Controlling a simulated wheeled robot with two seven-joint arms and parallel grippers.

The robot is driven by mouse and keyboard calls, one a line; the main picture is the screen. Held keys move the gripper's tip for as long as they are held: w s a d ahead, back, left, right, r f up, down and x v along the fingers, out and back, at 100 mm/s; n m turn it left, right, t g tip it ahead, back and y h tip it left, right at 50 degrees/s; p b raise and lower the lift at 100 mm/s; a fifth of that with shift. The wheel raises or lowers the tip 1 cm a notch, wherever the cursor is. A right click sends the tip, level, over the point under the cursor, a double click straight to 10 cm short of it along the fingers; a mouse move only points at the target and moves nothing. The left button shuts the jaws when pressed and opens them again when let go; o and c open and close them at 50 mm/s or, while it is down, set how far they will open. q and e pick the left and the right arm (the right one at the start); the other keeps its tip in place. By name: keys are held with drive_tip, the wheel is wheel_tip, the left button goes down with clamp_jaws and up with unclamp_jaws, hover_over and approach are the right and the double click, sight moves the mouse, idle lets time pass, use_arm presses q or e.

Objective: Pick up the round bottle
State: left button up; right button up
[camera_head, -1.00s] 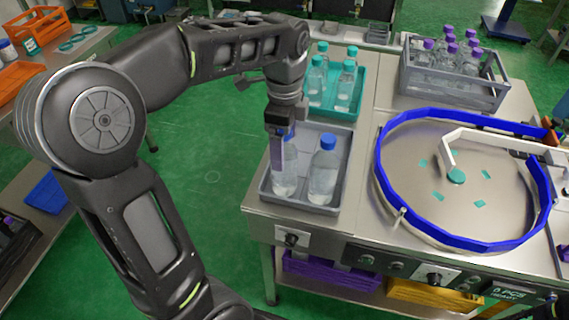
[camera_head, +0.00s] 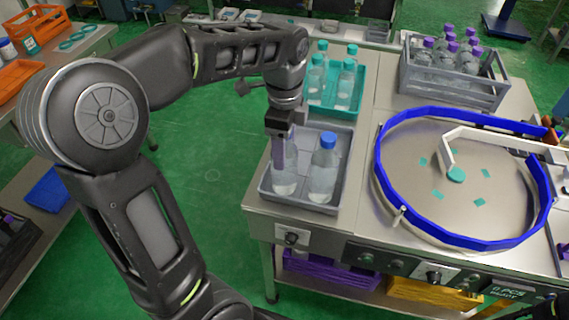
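Two clear bottles stand upright in a grey tray (camera_head: 262,190) at the near left of the table. The right one (camera_head: 323,172) has a blue cap and stands clear of the gripper. The left one (camera_head: 285,178) has its top mostly hidden by my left gripper (camera_head: 279,158). I cannot clearly tell from their shapes which is the round bottle. My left gripper points down at the left bottle, with a finger alongside its upper part. Whether the fingers are closed on it is hidden. My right gripper is not in view.
A teal tray (camera_head: 357,103) with teal-capped bottles stands behind the grey tray. A grey crate (camera_head: 450,92) of purple-capped bottles is at the back right. A round turntable with a blue rim (camera_head: 440,238) takes up the table's right side.

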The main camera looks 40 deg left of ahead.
use_arm(q)
clamp_jaws()
idle(0.5)
